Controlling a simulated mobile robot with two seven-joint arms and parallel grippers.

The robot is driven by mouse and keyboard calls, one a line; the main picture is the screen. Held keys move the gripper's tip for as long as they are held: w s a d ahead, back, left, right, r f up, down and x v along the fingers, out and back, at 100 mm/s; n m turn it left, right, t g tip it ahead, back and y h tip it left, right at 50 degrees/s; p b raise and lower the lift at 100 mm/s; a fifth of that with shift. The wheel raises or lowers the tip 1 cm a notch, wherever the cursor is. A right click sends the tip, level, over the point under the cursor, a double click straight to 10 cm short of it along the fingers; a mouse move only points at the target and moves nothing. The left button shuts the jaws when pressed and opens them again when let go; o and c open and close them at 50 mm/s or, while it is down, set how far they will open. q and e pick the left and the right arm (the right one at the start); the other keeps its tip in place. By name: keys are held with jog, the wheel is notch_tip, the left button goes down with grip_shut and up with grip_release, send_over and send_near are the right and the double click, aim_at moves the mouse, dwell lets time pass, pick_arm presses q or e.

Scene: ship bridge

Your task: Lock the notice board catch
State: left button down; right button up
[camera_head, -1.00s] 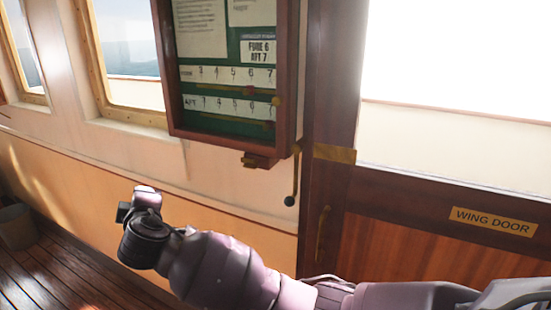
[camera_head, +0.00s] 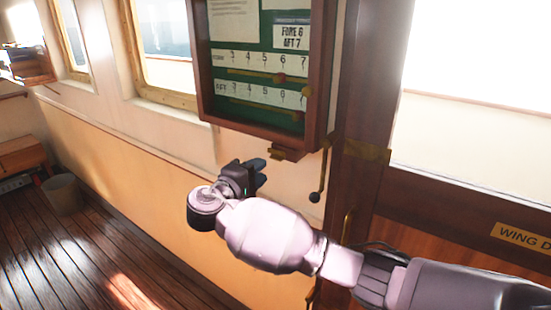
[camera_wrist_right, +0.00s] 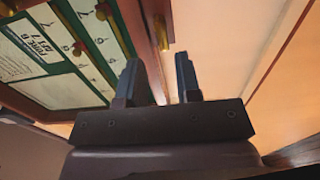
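The notice board (camera_head: 318,75) is a dark wood-framed case with a green back, on the wall at upper middle. Below its lower right edge is a small wooden block with brass (camera_head: 285,153). Just right of this hangs a brass lever with a dark ball end (camera_head: 320,175); I cannot tell which of these is the catch. My right gripper (camera_head: 259,172) is below and left of the block, apart from it. In the right wrist view its two fingers (camera_wrist_right: 160,82) are spread and empty, with the board (camera_wrist_right: 60,55) beyond them. My left gripper is out of view.
The wing door (camera_head: 470,210) with its window is at the right. A window (camera_head: 165,45) is left of the board. A bin (camera_head: 63,194) stands on the plank floor at far left.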

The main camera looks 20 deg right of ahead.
aim_at(275, 158)
jog(key=p+x, duration=0.1)
jog(key=x, duration=0.6)
jog(key=shift+w+d, duration=0.1)
jog(key=shift+d, duration=0.05)
grip_shut()
